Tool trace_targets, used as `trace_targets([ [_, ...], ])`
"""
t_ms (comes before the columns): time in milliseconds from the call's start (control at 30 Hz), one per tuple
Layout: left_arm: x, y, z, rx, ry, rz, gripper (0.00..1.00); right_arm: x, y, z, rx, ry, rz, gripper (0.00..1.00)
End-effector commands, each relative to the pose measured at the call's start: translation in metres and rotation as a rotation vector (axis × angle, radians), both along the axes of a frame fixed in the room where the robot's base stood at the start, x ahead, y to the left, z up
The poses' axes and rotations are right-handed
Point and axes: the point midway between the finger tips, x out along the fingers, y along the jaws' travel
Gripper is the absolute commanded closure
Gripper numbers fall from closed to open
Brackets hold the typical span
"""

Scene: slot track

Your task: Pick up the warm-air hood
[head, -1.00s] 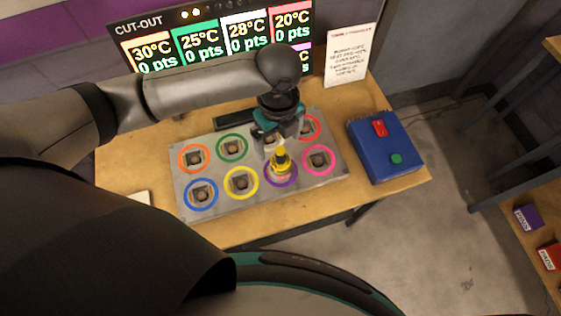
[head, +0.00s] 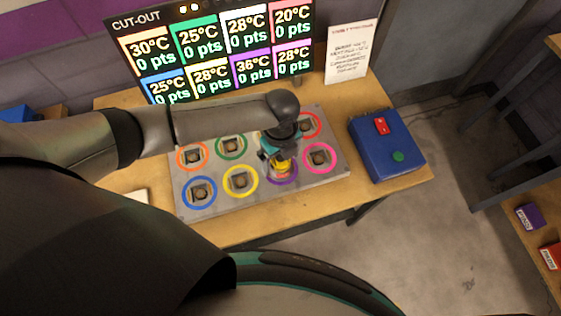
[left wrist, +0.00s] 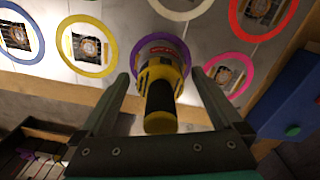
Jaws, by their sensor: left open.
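The warm-air hood looks to be the yellow and black piece (head: 281,168) standing at the purple ring (head: 283,178) of the grey plate (head: 215,205). In the left wrist view the hood (left wrist: 161,92) shows its black handle and yellow end towards the camera. My left gripper (head: 277,153) is open over it in the head view. In the left wrist view its two fingers (left wrist: 163,85) stand on either side of the hood, with gaps between. The arm hides part of the hood in the head view. My right gripper is not in view.
The plate has several coloured rings around sockets. A blue box (head: 385,145) with red and green buttons stands to its right. A display board (head: 215,50) and a white notice (head: 350,55) stand behind. The wooden table (head: 240,235) has bare room in front.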

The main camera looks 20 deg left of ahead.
Motion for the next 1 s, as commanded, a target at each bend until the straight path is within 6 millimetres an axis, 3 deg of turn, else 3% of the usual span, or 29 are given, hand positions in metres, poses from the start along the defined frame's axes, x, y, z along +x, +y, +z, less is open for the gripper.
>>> trace_targets([
  [233,0.0,-0.0003,-0.0006,-0.001,-0.001,-0.001,0.02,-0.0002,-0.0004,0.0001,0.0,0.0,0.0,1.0],
  [1000,0.0002,0.0002,-0.0002,0.001,-0.001,0.0,0.89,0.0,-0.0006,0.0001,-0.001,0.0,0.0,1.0],
])
